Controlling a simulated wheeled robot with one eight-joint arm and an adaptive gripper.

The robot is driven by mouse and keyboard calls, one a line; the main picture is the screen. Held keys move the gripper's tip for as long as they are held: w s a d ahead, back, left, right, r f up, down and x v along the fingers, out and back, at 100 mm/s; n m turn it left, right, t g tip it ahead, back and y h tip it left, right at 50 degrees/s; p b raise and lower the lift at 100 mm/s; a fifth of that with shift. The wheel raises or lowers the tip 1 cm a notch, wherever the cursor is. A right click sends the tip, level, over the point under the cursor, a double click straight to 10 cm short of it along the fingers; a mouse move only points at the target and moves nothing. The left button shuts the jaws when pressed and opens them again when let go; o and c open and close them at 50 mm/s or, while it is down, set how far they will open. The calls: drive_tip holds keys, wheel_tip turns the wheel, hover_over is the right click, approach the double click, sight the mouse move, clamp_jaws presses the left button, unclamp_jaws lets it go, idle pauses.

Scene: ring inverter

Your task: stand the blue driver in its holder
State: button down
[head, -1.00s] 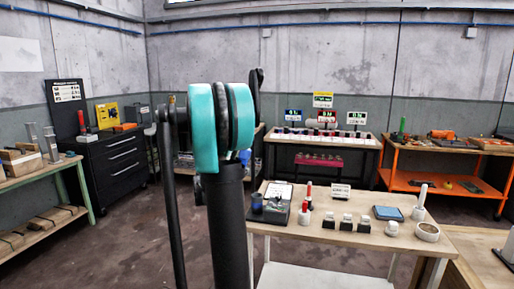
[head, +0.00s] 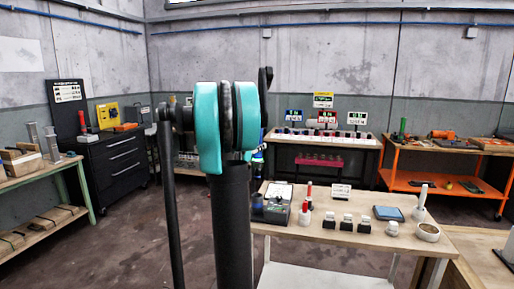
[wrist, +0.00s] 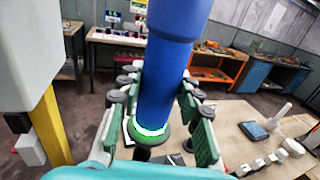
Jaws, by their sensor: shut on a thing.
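The blue driver (wrist: 165,85) is a thick blue cylinder in the wrist view. It runs from the top edge down between the fingers of my gripper (wrist: 158,108), which is shut on it. A pale ring and a dark green part show at its lower end. In the head view my arm hides most of the gripper, and only a bit of blue (head: 260,160) shows beside the arm. I cannot tell for sure which item is the driver's holder. A dark blue cup-like thing (head: 257,204) stands at the table's left end.
The wooden table (head: 310,232) carries a grey meter box (head: 275,206), a red-topped tool (head: 304,216), several small black-and-white blocks (head: 346,222), a blue-topped device (head: 388,213), a white upright tool (head: 421,200) and a round bowl (head: 428,232). Its front strip is mostly clear.

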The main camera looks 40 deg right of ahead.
wheel_tip(320, 180, down, 16)
drive_tip(key=shift+f, duration=0.25)
idle(1.1)
drive_tip(key=shift+f, duration=0.15)
idle(0.6)
drive_tip(key=c, duration=1)
unclamp_jaws()
drive_tip(key=v, duration=1.2)
drive_tip(key=shift+w, duration=0.1)
